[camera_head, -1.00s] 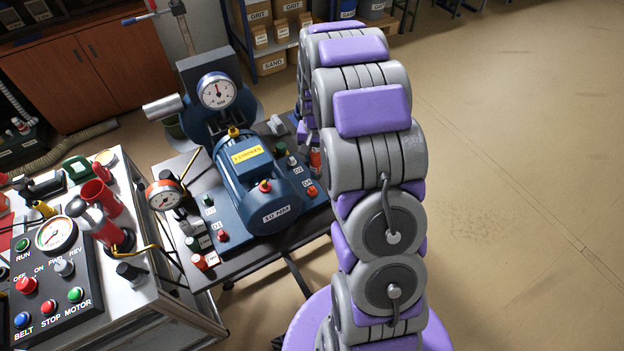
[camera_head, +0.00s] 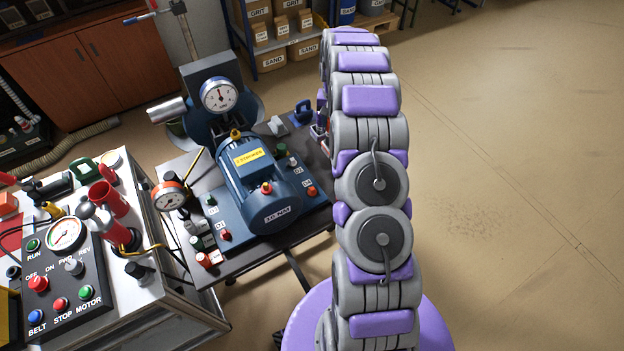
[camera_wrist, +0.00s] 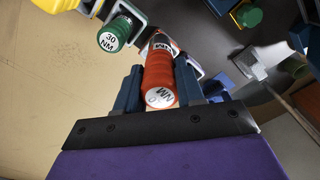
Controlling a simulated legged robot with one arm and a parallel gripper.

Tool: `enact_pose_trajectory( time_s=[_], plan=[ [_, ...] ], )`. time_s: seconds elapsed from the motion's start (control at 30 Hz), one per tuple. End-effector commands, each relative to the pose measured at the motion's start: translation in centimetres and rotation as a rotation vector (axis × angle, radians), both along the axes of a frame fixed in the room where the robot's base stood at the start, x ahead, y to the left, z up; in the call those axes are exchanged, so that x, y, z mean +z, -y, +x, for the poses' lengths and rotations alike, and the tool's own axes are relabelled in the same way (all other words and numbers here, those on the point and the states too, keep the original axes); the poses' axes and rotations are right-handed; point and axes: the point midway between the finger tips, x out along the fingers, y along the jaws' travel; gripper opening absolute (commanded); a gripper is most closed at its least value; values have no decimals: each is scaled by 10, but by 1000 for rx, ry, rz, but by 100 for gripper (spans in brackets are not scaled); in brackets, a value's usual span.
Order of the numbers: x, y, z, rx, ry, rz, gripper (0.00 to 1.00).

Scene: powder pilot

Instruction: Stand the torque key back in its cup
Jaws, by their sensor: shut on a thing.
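In the wrist view, my gripper (camera_wrist: 160,82) is shut on a red-orange torque key (camera_wrist: 158,74). Its round white end cap faces the camera; it reads NM, with the number unclear. The key's far end reaches toward pale metal fittings, and I cannot tell whether it stands in a cup. A green key (camera_wrist: 115,33) marked 30 NM sits beside it in a light metal holder (camera_wrist: 130,14). In the head view, my arm hides most of the gripper, and a small red and white patch shows at the table's right edge.
A blue motor (camera_head: 255,175) with red and green knobs stands on the dark table (camera_head: 245,262). A gauge (camera_head: 219,95) rises behind it. Open floor lies to the right.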

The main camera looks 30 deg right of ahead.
Motion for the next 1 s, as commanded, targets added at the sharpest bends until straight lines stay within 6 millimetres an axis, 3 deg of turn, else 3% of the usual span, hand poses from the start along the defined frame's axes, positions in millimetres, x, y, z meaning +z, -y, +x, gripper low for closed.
enact_pose_trajectory(
  time_s=[0.43, 0.63, 1.0],
  plan=[
    [5, 30, 27, -1, 3, -2, 0],
    [-22, 28, 25, 0, -1, -1, 0],
    [-26, 29, 25, 0, 2, -2, 0]
  ],
)
